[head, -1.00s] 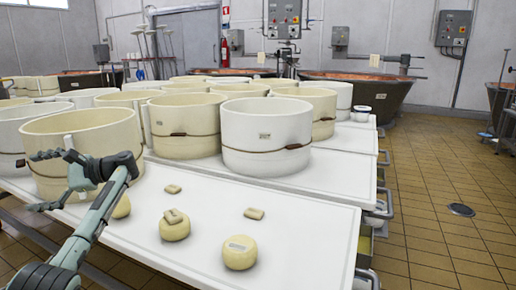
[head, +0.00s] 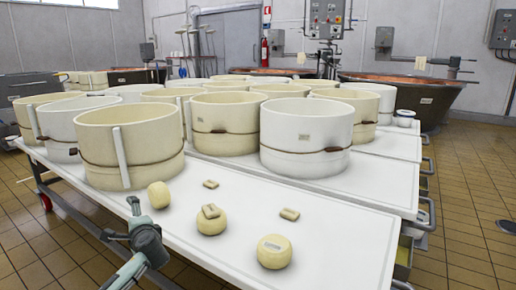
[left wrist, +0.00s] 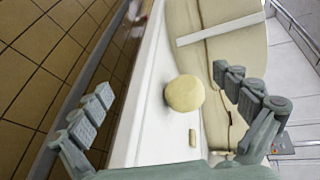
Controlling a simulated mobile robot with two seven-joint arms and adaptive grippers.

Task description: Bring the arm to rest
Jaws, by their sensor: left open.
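My left gripper (head: 123,221) shows low at the left of the head view, by the table's near edge. Its fingers are spread and nothing is between them. In the left wrist view the open gripper (left wrist: 163,82) faces the table edge, with a round pale cheese (left wrist: 184,93) beyond the fingers. In the head view this cheese (head: 159,195) sits on the white table (head: 338,237), just right of and beyond the gripper, apart from it. My right gripper is out of view.
Two more cheeses (head: 211,220) (head: 274,251) and small tan blocks (head: 289,214) lie on the table. Large cream tubs (head: 130,150) and white tubs (head: 306,140) crowd behind them. Tiled floor (head: 25,235) is free at the left. Copper vats (head: 402,95) stand at the back.

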